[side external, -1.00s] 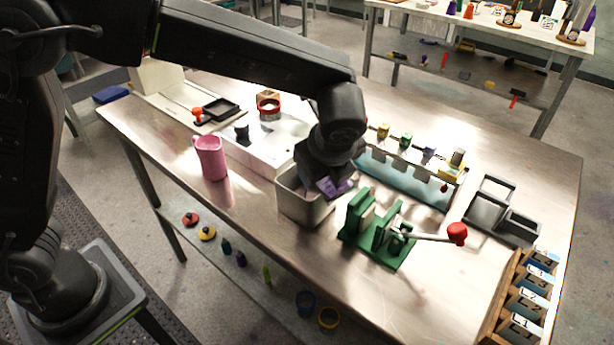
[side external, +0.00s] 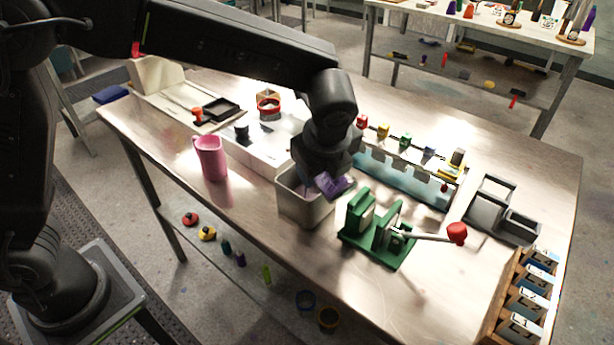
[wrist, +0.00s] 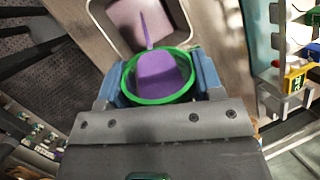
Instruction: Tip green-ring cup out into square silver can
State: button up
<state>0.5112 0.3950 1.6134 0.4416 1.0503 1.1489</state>
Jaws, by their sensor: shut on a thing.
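The green-ring cup (wrist: 133,88) is between the two fingers of my gripper (wrist: 163,82) in the wrist view, its green rim facing the camera. Purple content shows inside it, and a purple stream runs from its far side into the square silver can (wrist: 98,10). In the side view the can (side external: 303,210) stands on the bench, and my gripper (side external: 328,180) is right above its opening. The cup itself is mostly hidden there; purple (side external: 332,185) shows at the gripper. How full the can is cannot be told.
A green press (side external: 378,235) with a red-knobbed lever stands close on the right of the can. A pink pitcher (side external: 211,160) stands to the left. A white tray (side external: 255,150) and a rack of small coloured items (side external: 408,175) lie behind.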

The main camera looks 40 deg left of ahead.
jog(key=shift+w+a+f+g+h, duration=0.15)
jog(key=shift+a+f+h, duration=0.1)
jog(key=shift+a+h, duration=0.2)
jog(key=shift+w+a+f+g+h, duration=0.15)
jog(key=shift+a+f+h, duration=0.15)
jog(key=shift+h, duration=0.25)
dwell(0.6)
jog(key=shift+a+r+g+h, duration=0.15)
jog(key=shift+a+g+h, duration=0.15)
jog(key=shift+h, duration=0.8)
dwell(0.7)
